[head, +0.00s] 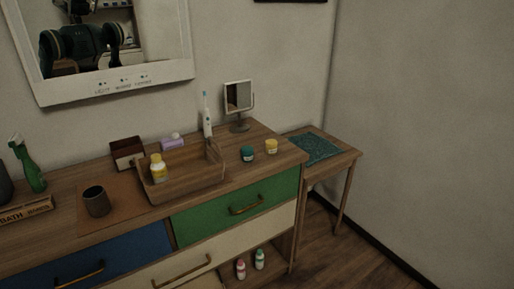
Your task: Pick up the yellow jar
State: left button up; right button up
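A small yellow jar (271,146) with a pale lid stands upright on the wooden dresser top, near its right end. A teal jar (247,154) stands just to its left, apart from it by a small gap. Neither of my grippers shows on the dresser or near the jar. The wall mirror reflects dark and teal machine parts, but I cannot make out a gripper's state there.
A small mirror (239,98) and an electric toothbrush (207,116) stand behind. A side table (345,155) with a teal cloth (314,149) is at the right. The dresser's front right corner is clear.

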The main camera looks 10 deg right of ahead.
aim_at(271, 145)
jog(key=i+l+u, duration=0.2)
jog(key=l+u, duration=0.15)
jog(key=i+l+u, duration=0.2)
jog(key=l+u, duration=0.2)
jog(key=i+l+u, duration=0.1)
jog(key=l, duration=0.45)
jog(key=i+l, duration=0.15)
jog(key=l, duration=0.4)
jog(key=i+l+u, duration=0.15)
jog(key=l, duration=0.4)
jog(key=i+l, duration=0.1)
jog(key=l, duration=0.45)
jog(key=u, duration=0.05)
